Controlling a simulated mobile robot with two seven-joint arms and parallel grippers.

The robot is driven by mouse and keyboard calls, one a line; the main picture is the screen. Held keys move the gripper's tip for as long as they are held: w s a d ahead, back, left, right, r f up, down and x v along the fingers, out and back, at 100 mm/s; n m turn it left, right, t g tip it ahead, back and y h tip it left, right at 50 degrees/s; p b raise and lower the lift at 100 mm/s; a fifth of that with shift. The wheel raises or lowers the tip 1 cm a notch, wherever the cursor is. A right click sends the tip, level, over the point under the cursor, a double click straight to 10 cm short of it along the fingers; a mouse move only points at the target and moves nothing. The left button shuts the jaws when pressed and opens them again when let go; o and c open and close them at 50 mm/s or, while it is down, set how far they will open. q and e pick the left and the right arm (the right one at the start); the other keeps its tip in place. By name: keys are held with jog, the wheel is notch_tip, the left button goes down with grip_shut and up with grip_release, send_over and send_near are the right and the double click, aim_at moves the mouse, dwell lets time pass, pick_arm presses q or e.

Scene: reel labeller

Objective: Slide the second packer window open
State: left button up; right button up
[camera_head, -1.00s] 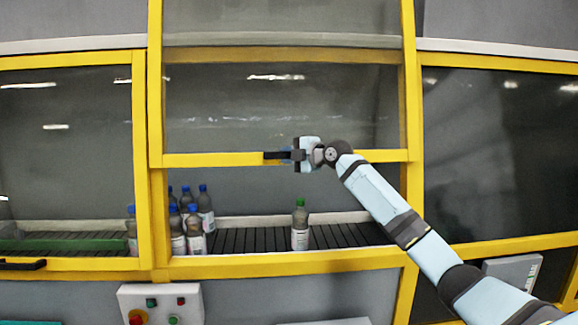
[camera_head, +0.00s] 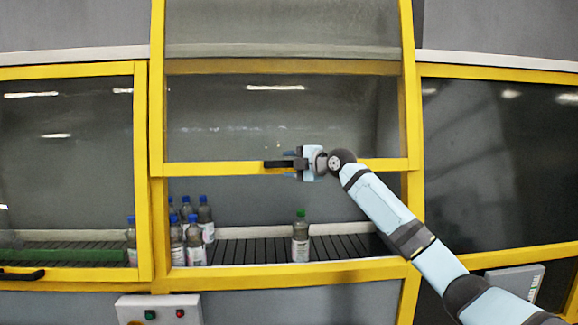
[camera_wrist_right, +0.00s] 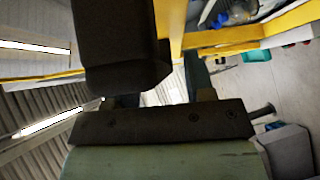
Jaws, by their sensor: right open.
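The second packer window (camera_head: 285,120) is the middle clear panel in a yellow frame. It stands raised, with its yellow bottom bar (camera_head: 215,168) well above the sill and an open gap below. A short black handle (camera_head: 277,164) sits on that bar. My right gripper (camera_head: 297,164) is open at the handle's right end; whether it touches is unclear. In the right wrist view a large dark block, apparently the handle (camera_wrist_right: 115,45), hides part of the fingers, beside a yellow bar. My left gripper is not in view.
Behind the gap, several blue-capped bottles (camera_head: 195,230) and one green-capped bottle (camera_head: 300,238) stand on a dark conveyor (camera_head: 250,250). A yellow sill (camera_head: 280,275) runs below. Closed panels flank the opening. A control box (camera_head: 160,308) is at lower left.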

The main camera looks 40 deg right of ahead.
jog(key=b+v, duration=0.3)
jog(key=v, duration=1)
jog(key=shift+d, duration=0.15)
jog(key=w+a+f+m+g+p, duration=0.15)
jog(key=a+f, duration=0.25)
jog(key=f, duration=0.6)
jog(key=a+f+m+p, duration=0.15)
jog(key=a+f, duration=0.25)
jog(key=f, duration=0.5)
jog(key=s+a+f+m+g+p, duration=0.1)
jog(key=s+a+f+m, duration=0.2)
jog(key=f, duration=0.5)
jog(key=s+a+f+m+g+p, duration=0.1)
jog(key=s+a+f, duration=0.2)
jog(key=a+f, duration=0.4)
jog(key=s+a+f+m+p, duration=0.1)
jog(key=s+a+f+m, duration=0.2)
jog(key=s, duration=0.6)
jog(key=s+a+f+m+p, duration=0.1)
jog(key=s+a+f+m, duration=0.2)
jog(key=s+a+f, duration=0.5)
jog(key=s+a+f+m+g+p, duration=0.1)
jog(key=s+a+f+m+p, duration=0.1)
jog(key=s+a+f, duration=0.4)
jog(key=s+a, duration=0.1)
jog(key=s, duration=0.3)
jog(key=shift+a+m+h, duration=0.3)
jog(key=shift+m, duration=0.1)
